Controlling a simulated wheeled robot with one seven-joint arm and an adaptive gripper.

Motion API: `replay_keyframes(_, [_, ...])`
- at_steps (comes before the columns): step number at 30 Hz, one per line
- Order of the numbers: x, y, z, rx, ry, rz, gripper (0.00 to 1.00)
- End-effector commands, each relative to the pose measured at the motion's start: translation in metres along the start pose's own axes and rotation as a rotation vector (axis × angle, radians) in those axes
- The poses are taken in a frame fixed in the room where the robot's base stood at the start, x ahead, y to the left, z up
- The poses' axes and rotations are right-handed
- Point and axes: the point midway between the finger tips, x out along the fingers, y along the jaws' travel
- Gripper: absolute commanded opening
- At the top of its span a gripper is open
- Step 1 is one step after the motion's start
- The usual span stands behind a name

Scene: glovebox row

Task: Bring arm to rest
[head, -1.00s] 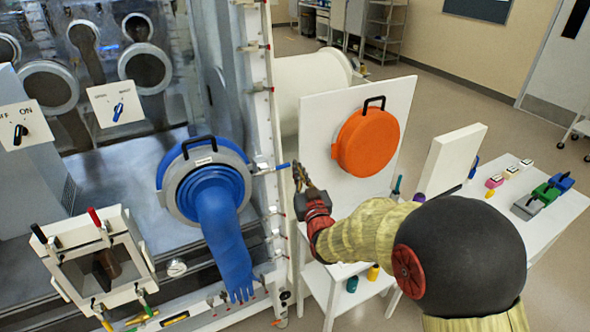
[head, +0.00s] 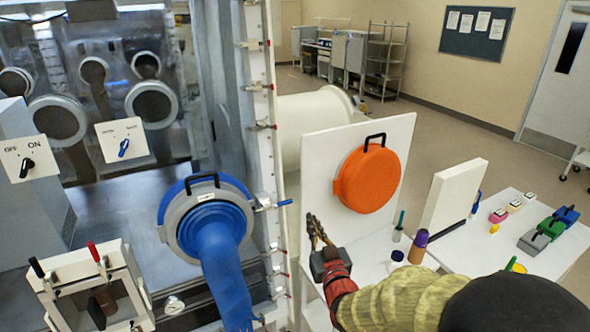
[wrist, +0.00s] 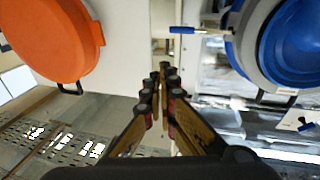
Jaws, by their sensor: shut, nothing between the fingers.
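My gripper (head: 317,235) is in the lower middle of the head view, at the end of my arm in its yellowish sleeve. Its fingers point up, between the blue glove port (head: 208,190) on the left and the orange round cover (head: 367,178) on the right. In the wrist view the fingers (wrist: 161,75) are together with nothing between them. The orange cover (wrist: 50,40) shows at the upper left there and the blue port ring (wrist: 245,40) at the upper right. The gripper touches neither.
The glovebox front carries a blue-handled lever (head: 283,203) and a framed hatch (head: 92,295). A white panel (head: 325,150) backs the orange cover. A white table (head: 490,245) at the right holds bottles and coloured blocks. Open floor (head: 440,130) lies behind.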

Motion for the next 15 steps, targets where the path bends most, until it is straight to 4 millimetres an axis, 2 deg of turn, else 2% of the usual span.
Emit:
replay_keyframes(2, [0.000,0.000,0.013,0.000,-0.049,0.000,0.00])
replay_keyframes(5, [-0.006,0.000,0.051,0.002,-0.185,0.001,0.00])
replay_keyframes(6, [-0.014,0.000,0.073,0.003,-0.264,0.002,0.00])
replay_keyframes(9, [-0.037,0.000,0.116,0.006,-0.464,0.004,0.00])
replay_keyframes(12, [-0.067,0.002,0.140,0.009,-0.640,0.008,0.00])
replay_keyframes(15, [-0.102,0.005,0.151,0.015,-0.800,0.017,0.00])
